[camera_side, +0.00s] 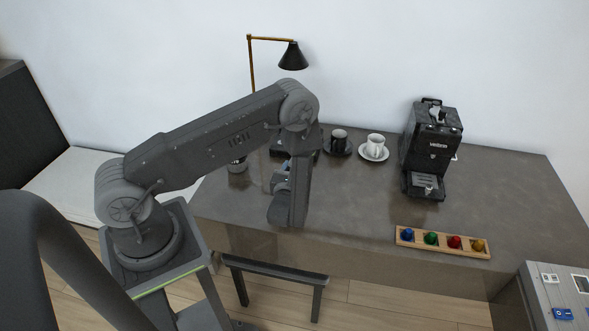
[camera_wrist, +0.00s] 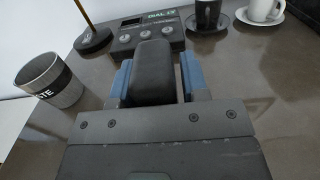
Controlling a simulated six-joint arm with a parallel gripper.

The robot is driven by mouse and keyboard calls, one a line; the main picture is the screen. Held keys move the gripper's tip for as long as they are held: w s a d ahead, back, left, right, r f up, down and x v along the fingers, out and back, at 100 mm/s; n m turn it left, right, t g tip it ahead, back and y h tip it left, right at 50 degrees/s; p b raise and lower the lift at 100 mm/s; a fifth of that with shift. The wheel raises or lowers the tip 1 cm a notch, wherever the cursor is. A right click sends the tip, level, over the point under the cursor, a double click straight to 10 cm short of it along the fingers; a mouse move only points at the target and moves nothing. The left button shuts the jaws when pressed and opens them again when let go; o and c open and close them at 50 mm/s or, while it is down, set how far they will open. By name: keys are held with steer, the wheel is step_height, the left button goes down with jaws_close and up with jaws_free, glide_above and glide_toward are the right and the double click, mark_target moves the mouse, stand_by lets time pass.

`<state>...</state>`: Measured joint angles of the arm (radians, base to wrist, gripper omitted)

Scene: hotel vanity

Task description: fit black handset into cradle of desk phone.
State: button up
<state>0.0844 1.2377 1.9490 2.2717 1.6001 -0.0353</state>
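The black handset (camera_wrist: 153,72) sits between the blue fingers of my gripper (camera_wrist: 156,86), which appear shut on it. In the wrist view it points away from me toward the desk phone. The desk phone (camera_wrist: 152,20) is a dark base with a "DIAL" label and several round grey buttons, just beyond the handset's far end. The handset hides the near part of the base, and I cannot see the cradle clearly. In the side view my gripper (camera_side: 281,178) is above the counter's left part, and my arm hides the handset and most of the phone.
A grey cup (camera_wrist: 50,78) stands left of my gripper. A lamp (camera_side: 292,56) stands behind. A black cup (camera_side: 338,138) and a white cup (camera_side: 375,143) sit on saucers right of the phone. A coffee machine (camera_side: 430,150) and a capsule tray (camera_side: 441,251) are farther right.

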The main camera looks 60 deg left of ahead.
steer(key=shift+o, duration=1.2)
steer(key=shift+r, duration=0.1)
